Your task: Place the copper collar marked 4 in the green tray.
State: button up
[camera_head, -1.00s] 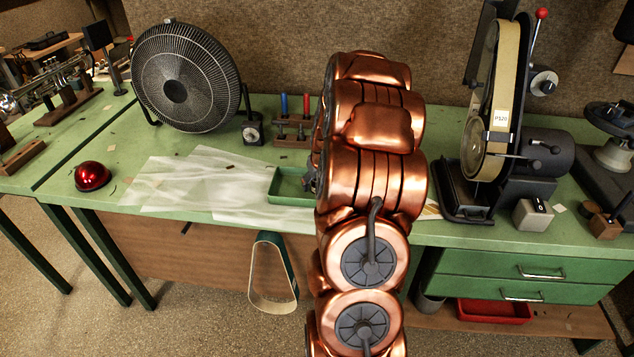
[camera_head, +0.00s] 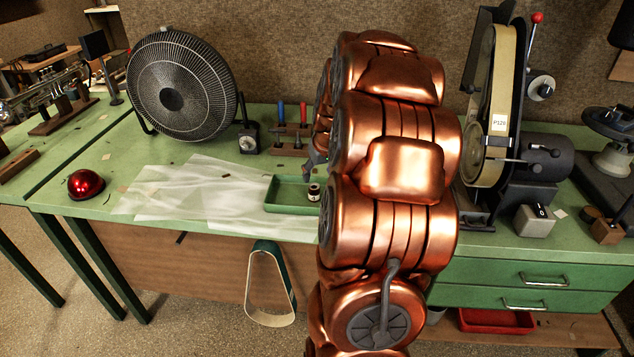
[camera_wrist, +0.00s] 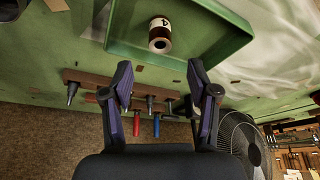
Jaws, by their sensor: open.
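The copper collar (camera_wrist: 160,44) with a white label marked 4 stands inside the green tray (camera_wrist: 222,53), near one wall. In the head view the collar (camera_head: 314,192) is small and dark with a pale label, in the right part of the tray (camera_head: 285,210) that my arm leaves visible. My gripper (camera_wrist: 161,80) is open and empty, with its two fingers apart and clear of the collar. In the head view the gripper (camera_head: 309,165) shows only partly beside my arm, above the tray's back edge.
A tool rack (camera_head: 291,132) with red and blue handles stands behind the tray. A fan (camera_head: 183,86) is at the back left, a red dome (camera_head: 86,184) at the left. A belt sander (camera_head: 500,120) stands right of my arm. Translucent sheet (camera_head: 190,190) covers bench left of the tray.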

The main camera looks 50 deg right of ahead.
jog(key=shift+v, duration=1.35)
jog(key=s+a+n+g+y, duration=0.1)
jog(key=s+a+n, duration=0.1)
jog(key=a, duration=1)
jog(key=s+a+n+g+y, duration=0.1)
jog(key=s+a, duration=0.2)
jog(key=a, duration=0.9)
jog(key=s+a+n+g, duration=0.1)
jog(key=s+a+g, duration=0.1)
jog(key=s+a, duration=0.4)
jog(key=s+a+f+n+g, duration=0.1)
jog(key=s+a, duration=0.6)
jog(key=s, duration=0.5)
jog(key=shift+s+f+g, duration=0.2)
jog(key=shift+s+g, duration=0.15)
jog(key=shift+g, duration=0.05)
